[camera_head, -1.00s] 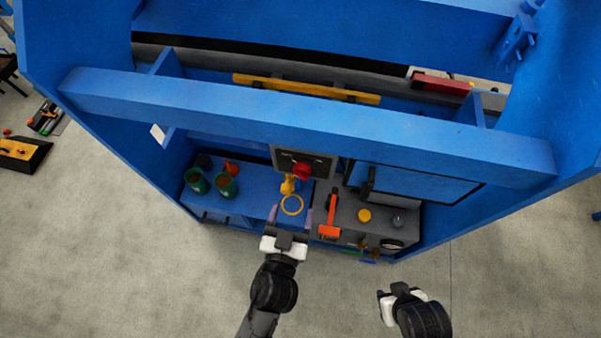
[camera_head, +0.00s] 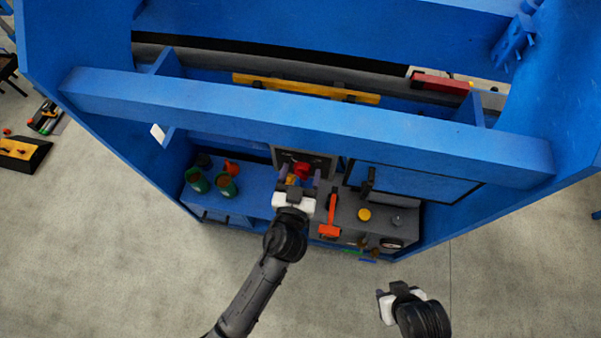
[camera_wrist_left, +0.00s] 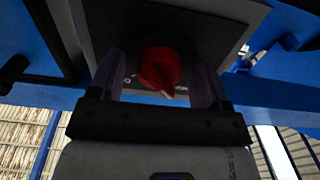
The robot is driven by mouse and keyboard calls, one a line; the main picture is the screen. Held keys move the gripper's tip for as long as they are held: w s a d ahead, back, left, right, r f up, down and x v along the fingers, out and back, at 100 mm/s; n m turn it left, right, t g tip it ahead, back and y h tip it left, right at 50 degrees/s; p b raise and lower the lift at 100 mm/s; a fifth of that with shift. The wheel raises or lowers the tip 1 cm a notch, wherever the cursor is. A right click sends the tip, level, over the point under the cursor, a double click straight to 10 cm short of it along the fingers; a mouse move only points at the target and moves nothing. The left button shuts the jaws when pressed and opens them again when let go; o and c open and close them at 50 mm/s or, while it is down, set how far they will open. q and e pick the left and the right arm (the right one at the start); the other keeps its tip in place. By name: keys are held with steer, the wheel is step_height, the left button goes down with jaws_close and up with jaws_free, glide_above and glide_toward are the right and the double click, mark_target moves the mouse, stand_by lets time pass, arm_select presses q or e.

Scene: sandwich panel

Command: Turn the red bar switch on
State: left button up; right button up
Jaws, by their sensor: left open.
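The red switch (camera_head: 301,170) is a rotary knob with a raised bar, set on a grey plate at the back of the blue panel. In the left wrist view the red knob (camera_wrist_left: 160,68) stands between my left fingers, its pointed end toward the lower right; marks beside it are too small to read. My left gripper (camera_head: 296,183) is open around or just in front of the knob, with gaps on both sides in the wrist view; I cannot tell its depth. My right gripper (camera_head: 392,297) hangs low at right, away from the panel; its jaws are unclear.
A grey box (camera_head: 345,215) right of my left gripper carries an orange-red lever (camera_head: 332,216), a yellow button (camera_head: 364,214) and a gauge. Green cups (camera_head: 226,186) stand on the left shelf. A blue crossbeam (camera_head: 300,119) runs above. The floor in front is clear.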

arm_select(q)
steer(key=c, duration=0.9)
